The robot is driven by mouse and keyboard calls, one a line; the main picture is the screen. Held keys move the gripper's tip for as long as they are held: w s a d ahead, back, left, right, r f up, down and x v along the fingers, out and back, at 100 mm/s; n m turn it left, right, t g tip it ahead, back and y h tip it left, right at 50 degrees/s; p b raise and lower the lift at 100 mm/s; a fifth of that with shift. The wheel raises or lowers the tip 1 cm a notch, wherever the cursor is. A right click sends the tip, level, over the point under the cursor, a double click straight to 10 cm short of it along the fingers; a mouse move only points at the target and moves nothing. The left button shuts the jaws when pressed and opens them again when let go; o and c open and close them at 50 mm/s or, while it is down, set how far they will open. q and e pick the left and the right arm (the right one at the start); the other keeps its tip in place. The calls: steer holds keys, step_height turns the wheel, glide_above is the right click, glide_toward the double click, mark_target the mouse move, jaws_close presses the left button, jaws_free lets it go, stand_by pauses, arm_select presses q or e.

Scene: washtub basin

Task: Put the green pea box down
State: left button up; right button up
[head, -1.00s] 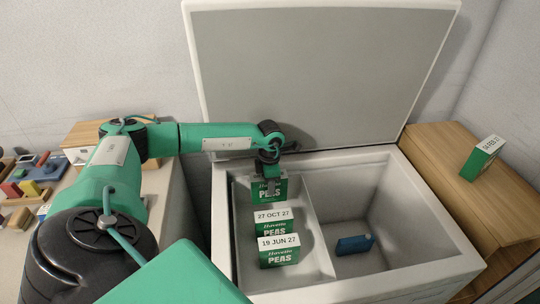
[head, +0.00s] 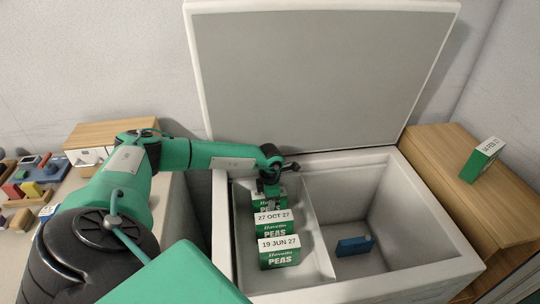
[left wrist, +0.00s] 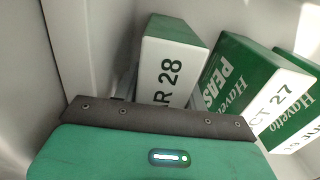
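The green pea box (head: 264,203) is at the back of the chest's left compartment, partly hidden by my left gripper and the box in front. In the left wrist view the box (left wrist: 172,68) shows a white label ending in "R 28". My left gripper (head: 269,188) reaches down on it from above, with its fingers at the box's sides; it appears shut on it. Whether the box touches the compartment floor cannot be seen. Two more pea boxes stand in front of it, marked 27 OCT 27 (head: 273,227) and 19 JUN 27 (head: 279,254). My right gripper is not in view.
The white chest (head: 349,291) has its lid (head: 325,80) raised. A divider (head: 318,240) separates the left compartment from the right one, where a blue box (head: 354,246) lies with free room around it. Another green box (head: 482,160) stands on the wooden cabinet (head: 450,185) at right.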

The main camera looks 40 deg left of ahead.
arm_select(q)
steer(key=shift+o, duration=0.3)
steer(key=shift+r, duration=0.1)
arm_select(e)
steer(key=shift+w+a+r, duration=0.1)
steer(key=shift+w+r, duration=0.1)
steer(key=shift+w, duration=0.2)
arm_select(q)
steer(key=shift+r, duration=0.25)
step_height(320, 180, up, 4)
steer(key=shift+r+b, duration=0.25)
steer(key=shift+b, duration=0.05)
step_height(320, 180, up, 6)
steer(key=shift+r+b, duration=0.1)
steer(key=shift+b, duration=0.3)
steer(key=shift+r, duration=0.45)
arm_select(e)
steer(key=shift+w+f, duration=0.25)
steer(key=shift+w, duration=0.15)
